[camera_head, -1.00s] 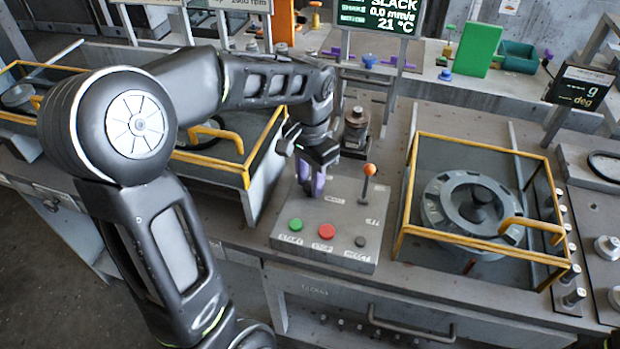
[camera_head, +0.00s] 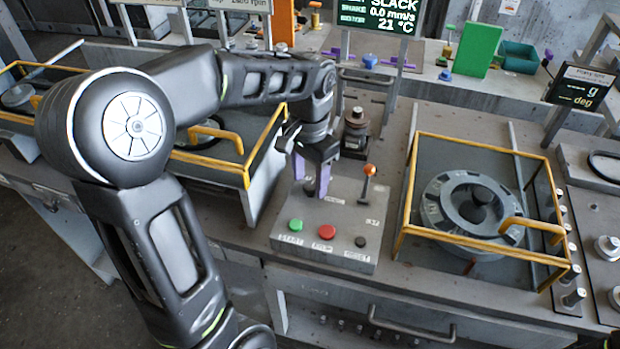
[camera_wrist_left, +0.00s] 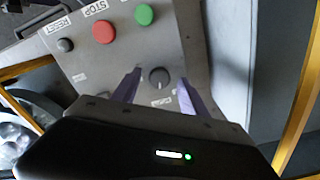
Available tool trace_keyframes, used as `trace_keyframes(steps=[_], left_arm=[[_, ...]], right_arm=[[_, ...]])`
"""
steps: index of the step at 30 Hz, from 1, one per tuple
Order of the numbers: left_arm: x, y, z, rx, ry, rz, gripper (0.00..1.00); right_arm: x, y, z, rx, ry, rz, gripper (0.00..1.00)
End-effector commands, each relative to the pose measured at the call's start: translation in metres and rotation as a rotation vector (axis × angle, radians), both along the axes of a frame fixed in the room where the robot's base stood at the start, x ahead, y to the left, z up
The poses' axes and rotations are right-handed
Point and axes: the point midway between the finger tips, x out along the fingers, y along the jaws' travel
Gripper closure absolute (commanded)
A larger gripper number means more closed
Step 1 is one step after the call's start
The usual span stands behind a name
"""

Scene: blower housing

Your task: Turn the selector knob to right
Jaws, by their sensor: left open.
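The selector knob (camera_wrist_left: 159,77) is a small dark round knob with a pale mark on the grey control box (camera_wrist_left: 90,62). In the left wrist view it lies between the two purple fingers of my left gripper (camera_wrist_left: 157,88), with a gap on each side. In the head view my left gripper (camera_head: 311,187) points down over the back left of the control box (camera_head: 345,262), and its fingers largely hide the knob. The gripper is open and holds nothing. My right gripper is not in view.
The box carries a green button (camera_head: 296,225), a red button (camera_head: 326,232), a dark reset button (camera_head: 361,242) and an orange-tipped lever (camera_head: 369,170) close to the gripper's right. Yellow-framed guards (camera_head: 403,200) stand on both sides.

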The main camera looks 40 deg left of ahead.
Motion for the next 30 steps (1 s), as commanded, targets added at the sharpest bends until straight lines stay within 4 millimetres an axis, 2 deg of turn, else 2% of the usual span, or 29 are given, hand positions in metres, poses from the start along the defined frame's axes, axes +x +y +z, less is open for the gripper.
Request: trace_keyframes(steps=[9, 15, 30], left_arm=[[0.001, 0.000, 0.049, 0.000, -0.007, -0.001, 0.48], [0.001, 0.000, 0.070, -0.001, -0.003, 0.000, 0.48], [0.000, 0.000, 0.072, 0.000, -0.002, 0.000, 0.48]], right_arm=[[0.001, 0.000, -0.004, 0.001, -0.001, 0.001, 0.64], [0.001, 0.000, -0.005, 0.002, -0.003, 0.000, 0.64], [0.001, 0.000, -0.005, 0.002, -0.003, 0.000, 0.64]])
